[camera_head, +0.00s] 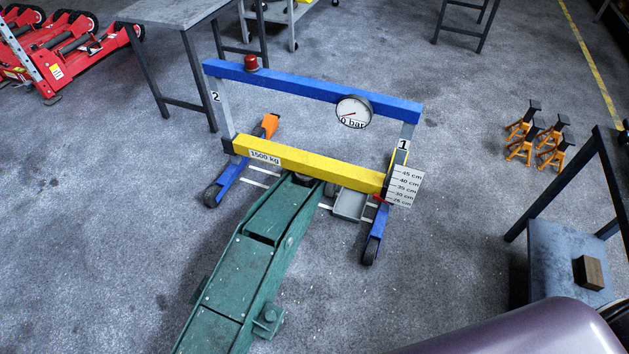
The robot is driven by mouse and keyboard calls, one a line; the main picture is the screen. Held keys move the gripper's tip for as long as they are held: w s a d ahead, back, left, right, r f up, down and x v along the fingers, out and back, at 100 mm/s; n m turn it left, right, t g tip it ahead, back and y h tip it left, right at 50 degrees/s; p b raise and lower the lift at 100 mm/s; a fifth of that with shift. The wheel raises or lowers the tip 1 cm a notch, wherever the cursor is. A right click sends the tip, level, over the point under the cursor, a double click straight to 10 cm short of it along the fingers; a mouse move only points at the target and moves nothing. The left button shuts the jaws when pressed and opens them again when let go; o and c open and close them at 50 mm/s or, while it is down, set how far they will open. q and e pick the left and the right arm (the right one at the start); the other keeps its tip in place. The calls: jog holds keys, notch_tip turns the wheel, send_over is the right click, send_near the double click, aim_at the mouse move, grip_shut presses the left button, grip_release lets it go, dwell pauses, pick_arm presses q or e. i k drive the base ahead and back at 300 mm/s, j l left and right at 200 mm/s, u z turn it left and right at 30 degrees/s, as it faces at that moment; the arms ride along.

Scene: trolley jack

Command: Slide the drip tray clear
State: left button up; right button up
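A small grey tray (350,203), which looks like the drip tray, lies low beneath the right half of the yellow beam (325,170). The beam hides part of it. The green trolley jack (255,255) runs from the bottom of the picture to the beam, with its head under the beam just left of the tray. The tray sits between the jack and the frame's blue right foot (374,236). Whether it touches either one is unclear. Neither of my grippers is in view.
The blue upper beam (310,90) carries a gauge (354,112) reading 0 bar and a red lamp (251,63). A height scale (404,187) hangs at right. Orange stands (538,135) and a dark table (570,260) are farther right. Floor in front of the right foot is clear.

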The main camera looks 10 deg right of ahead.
aim_at(350, 204)
jog(key=z, duration=0.8)
jog(key=i+l+u, duration=0.25)
jog(key=i+j, duration=0.05)
